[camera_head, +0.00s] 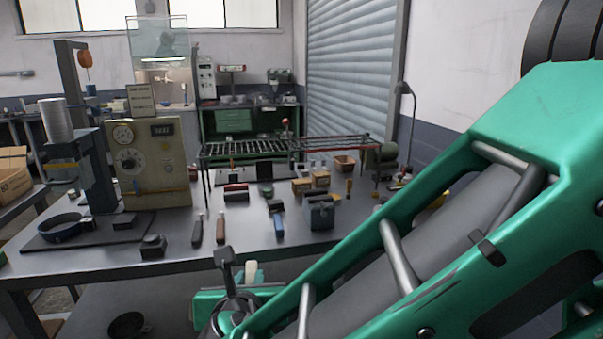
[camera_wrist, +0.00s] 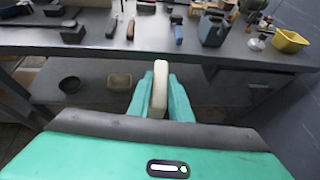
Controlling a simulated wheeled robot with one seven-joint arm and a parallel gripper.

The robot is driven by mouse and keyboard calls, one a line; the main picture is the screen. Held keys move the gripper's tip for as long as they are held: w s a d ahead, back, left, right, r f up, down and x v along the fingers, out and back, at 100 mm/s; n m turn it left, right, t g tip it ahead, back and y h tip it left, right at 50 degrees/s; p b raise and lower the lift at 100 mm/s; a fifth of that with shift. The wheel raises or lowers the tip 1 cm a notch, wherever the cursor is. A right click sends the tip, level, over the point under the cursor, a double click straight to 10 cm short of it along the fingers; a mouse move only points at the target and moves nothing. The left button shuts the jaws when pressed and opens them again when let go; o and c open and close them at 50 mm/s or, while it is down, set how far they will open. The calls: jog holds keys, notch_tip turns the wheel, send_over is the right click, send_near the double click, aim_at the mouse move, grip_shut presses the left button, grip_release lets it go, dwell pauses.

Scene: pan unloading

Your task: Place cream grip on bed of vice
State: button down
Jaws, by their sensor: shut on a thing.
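The cream grip (camera_wrist: 159,90) stands upright between the green fingers of my gripper (camera_wrist: 160,92) in the wrist view, and the gripper is shut on it. In the head view the cream grip (camera_head: 251,272) shows as a small pale piece near my gripper, in front of the bench's front edge. The vice (camera_head: 319,213) looks like a grey block-shaped tool on the bench, right of centre near the front. It also shows in the wrist view (camera_wrist: 212,29), beyond and to the right of the held grip. Its bed is too small to make out clearly.
A yellow bin (camera_wrist: 290,41) stands right of the vice. A dark pan (camera_wrist: 70,85) and a pale piece (camera_wrist: 119,82) lie on the lower shelf.

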jog(key=w+d+f+m+h, duration=0.1)
jog(key=w+d+f, duration=0.2)
jog(key=w+d, duration=0.5)
jog(key=w+d+f+m+h, duration=0.2)
jog(key=w+d, duration=0.5)
jog(key=d, duration=1.1)
jog(key=w+d+f+m+h, duration=0.1)
jog(key=w+d+f, duration=0.4)
jog(key=d, duration=0.8)
jog(key=w+h, duration=0.1)
jog(key=w, duration=0.2)
jog(key=shift+w+d+m+g, duration=0.25)
jog(key=shift+w+m+g, duration=0.05)
